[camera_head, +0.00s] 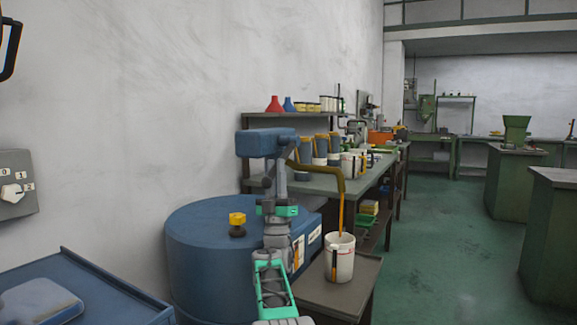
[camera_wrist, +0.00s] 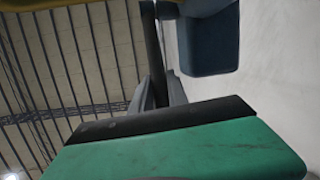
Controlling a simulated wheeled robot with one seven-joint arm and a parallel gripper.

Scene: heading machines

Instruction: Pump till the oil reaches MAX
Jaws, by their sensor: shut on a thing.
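A blue drum (camera_head: 205,250) stands by the wall with a pump on it. The pump has a blue head (camera_head: 265,142) and a brown spout (camera_head: 325,172) reaching right. A stream of amber oil (camera_head: 341,215) falls from the spout into a white jug (camera_head: 345,262). The jug has an amber level strip on its side; its marks are too small to read. My gripper (camera_head: 274,182) is raised beside the pump, just below the blue head. In the wrist view my gripper (camera_wrist: 158,92) is shut on a dark rod (camera_wrist: 152,45), seemingly the pump handle. Its grip is partly hidden.
The jug stands on a small brown table (camera_head: 355,275). Behind is a workbench (camera_head: 325,186) with several similar jugs. A blue cabinet (camera_head: 95,295) is at the lower left. A yellow-topped cap (camera_head: 237,222) sits on the drum. Green floor (camera_head: 440,270) is clear on the right.

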